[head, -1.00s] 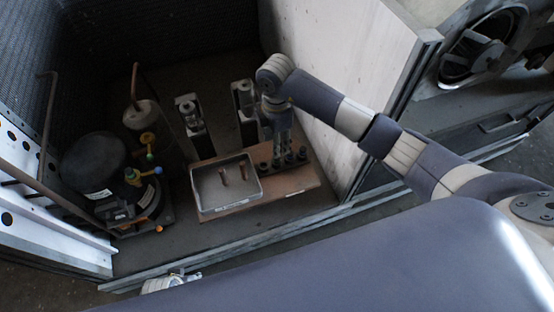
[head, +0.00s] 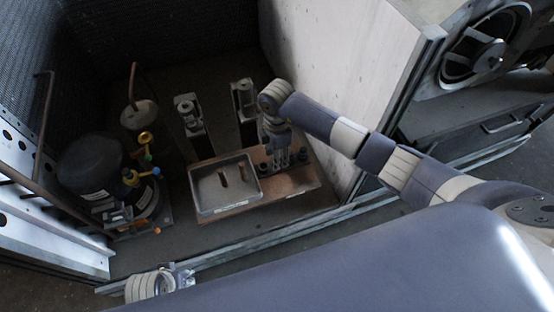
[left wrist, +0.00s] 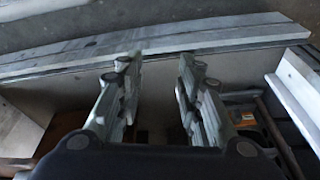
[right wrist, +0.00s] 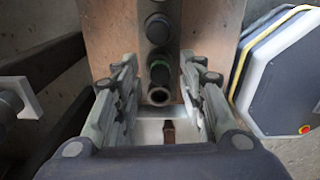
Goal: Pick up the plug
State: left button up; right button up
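Two small brown upright pieces, which may be plugs, stand in a shallow light metal tray (head: 202,210): a left one (head: 223,180) and a right one (head: 243,174). A row of dark round fittings (head: 302,156) stands on the wooden board beside the tray. My right gripper (head: 281,160) points down over this row. In the right wrist view its fingers (right wrist: 163,80) are open, with dark fittings (right wrist: 159,73) and a hollow ring (right wrist: 160,96) seen between them. One brown piece (right wrist: 168,132) shows below. My left gripper (left wrist: 152,65) is open and empty near the enclosure's front edge.
The brown board (head: 310,182) lies on the enclosure floor. Two metal blocks on dark rails (head: 188,110) stand behind it. A dark round machine with valves (head: 92,165) is at the left. A pale wall (head: 340,70) bounds the right, and a metal sill (head: 240,245) the front.

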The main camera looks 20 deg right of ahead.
jog(key=c, duration=0.6)
jog(key=shift+o, duration=0.2)
jog(key=shift+r, duration=0.15)
